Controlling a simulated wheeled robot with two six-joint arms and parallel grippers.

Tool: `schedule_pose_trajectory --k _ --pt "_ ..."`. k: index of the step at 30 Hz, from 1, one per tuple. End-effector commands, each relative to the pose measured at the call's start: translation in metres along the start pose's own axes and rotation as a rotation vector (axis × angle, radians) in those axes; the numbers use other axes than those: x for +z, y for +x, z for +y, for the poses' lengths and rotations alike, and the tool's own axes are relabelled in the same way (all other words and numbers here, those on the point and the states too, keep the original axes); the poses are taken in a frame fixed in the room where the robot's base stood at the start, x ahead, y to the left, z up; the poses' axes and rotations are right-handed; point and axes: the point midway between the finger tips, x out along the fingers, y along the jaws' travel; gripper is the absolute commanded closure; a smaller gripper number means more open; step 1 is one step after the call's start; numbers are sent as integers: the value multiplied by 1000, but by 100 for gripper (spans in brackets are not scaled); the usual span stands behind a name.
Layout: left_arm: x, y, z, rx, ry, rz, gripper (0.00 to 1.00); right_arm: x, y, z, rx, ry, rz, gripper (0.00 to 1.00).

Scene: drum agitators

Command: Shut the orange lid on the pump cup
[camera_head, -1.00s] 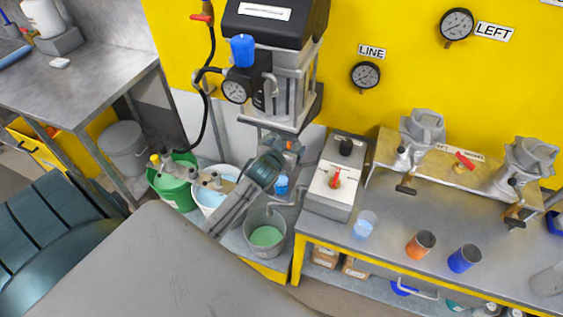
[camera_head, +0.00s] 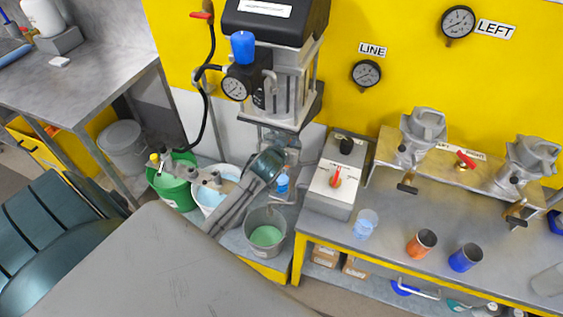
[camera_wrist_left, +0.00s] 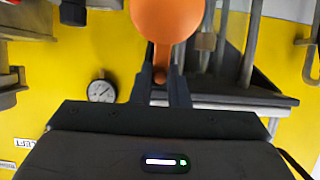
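The orange lid (camera_wrist_left: 165,20) fills the top middle of the left wrist view, its round face toward the camera. Its narrow stem runs down between the two dark fingers of my left gripper (camera_wrist_left: 160,76). The fingers lie close against both sides of the stem and look shut on it. In the head view my left arm reaches under the pump (camera_head: 290,85), where its wrist hides the fingers and I cannot see the lid. I cannot clearly make out the pump cup in either view. My right gripper is not in view.
A valve box (camera_head: 333,187) is close on the right. An orange cup (camera_head: 421,243) and a blue cup (camera_head: 465,258) stand on the bench.

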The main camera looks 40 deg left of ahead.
Motion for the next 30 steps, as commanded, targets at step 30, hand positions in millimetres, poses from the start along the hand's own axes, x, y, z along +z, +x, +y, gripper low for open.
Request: schedule_pose_trajectory --k 30 --pt "6 -31 0 0 0 1 89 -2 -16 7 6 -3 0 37"
